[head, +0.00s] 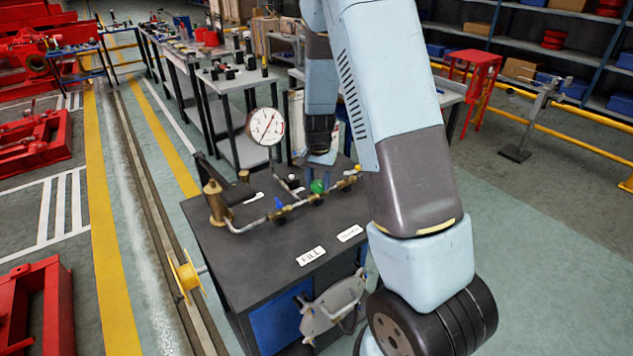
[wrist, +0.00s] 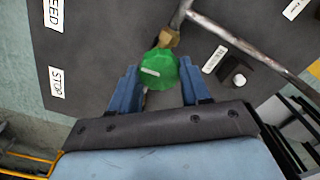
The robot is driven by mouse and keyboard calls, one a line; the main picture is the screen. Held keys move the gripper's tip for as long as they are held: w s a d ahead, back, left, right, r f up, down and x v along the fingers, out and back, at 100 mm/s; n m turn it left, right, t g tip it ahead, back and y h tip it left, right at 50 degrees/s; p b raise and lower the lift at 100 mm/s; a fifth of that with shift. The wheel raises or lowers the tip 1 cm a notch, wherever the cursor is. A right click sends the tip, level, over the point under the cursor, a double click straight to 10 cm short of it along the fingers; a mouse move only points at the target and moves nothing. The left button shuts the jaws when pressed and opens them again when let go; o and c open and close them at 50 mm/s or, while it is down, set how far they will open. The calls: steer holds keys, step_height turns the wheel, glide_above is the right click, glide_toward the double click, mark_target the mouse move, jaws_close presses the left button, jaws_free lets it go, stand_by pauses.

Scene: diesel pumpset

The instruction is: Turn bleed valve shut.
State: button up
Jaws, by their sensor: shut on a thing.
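The green valve knob (head: 318,187) sits on the pipework on top of the dark bench. In the wrist view the green knob (wrist: 158,68) carries a white mark lying nearly level across its face. My gripper (wrist: 160,84) has its two blue fingers on either side of the knob, shut on it. In the head view my gripper (head: 319,172) comes down over the knob from above, and my arm hides part of the bench. A brass fitting (wrist: 169,38) joins the knob to a grey pipe. Labels reading "...EED" (wrist: 54,13) and "STOP" (wrist: 57,89) lie at the left.
A pressure gauge (head: 266,126) stands behind the pipework. A blue handle (head: 278,203) and a brass body (head: 213,197) are to the left.

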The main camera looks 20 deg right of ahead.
mark_target(319, 183)
steer(key=shift+s+d+f, duration=0.1)
steer(key=shift+s, duration=0.1)
stand_by(0.4)
steer(key=o, duration=0.8)
steer(key=shift+o, duration=1.3)
steer(key=shift+w, duration=0.1)
steer(key=shift+r, duration=0.2)
step_height(319, 183, up, 14)
steer(key=shift+f, duration=0.25)
